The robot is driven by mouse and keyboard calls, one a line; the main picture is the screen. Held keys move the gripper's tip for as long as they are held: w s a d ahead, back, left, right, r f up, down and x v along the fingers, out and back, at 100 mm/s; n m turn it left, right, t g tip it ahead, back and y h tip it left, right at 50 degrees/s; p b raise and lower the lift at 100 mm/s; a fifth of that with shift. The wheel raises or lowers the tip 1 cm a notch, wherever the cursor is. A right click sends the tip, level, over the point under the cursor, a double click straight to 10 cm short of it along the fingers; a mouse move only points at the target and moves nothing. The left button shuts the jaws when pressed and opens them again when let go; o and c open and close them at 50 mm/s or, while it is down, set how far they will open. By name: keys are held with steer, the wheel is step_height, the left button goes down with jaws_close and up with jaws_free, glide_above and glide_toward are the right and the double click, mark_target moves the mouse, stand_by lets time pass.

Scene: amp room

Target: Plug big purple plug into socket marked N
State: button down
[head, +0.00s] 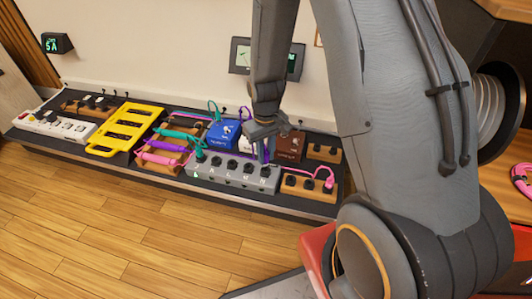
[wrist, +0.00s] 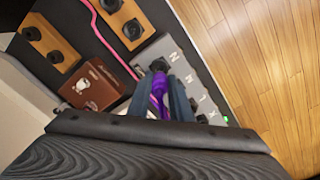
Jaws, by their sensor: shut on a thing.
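The big purple plug (wrist: 158,92) is between the fingers of my gripper (wrist: 166,98) in the wrist view. In the head view my gripper (head: 265,153) is low over the right end of the grey socket strip (head: 222,178). The strip (wrist: 205,87) carries a row of black sockets with white letters. A letter that looks like N (wrist: 173,57) is near its upper end in the wrist view, beside a dark round socket (wrist: 159,65) just beyond the fingertips. The fingers hide the plug's front, so I cannot tell whether it is in a socket.
A brown pedal (wrist: 97,87) and wooden socket blocks (wrist: 50,42) stand beside the strip. A pink cable (head: 318,171) runs at the right. A blue pedal (head: 222,134), a yellow frame (head: 125,128) and a white power strip (head: 52,124) lie to the left. The wooden floor (head: 130,230) in front is clear.

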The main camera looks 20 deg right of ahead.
mark_target(266, 161)
steer(key=shift+f+b, duration=1.4)
steer(key=shift+f, duration=0.6)
steer(key=c, duration=1.5)
jaws_free()
steer(key=shift+r, duration=0.1)
step_height(266, 161, up, 8)
steer(key=p, duration=0.4)
steer(key=shift+f, duration=0.2)
steer(key=shift+a, duration=0.1)
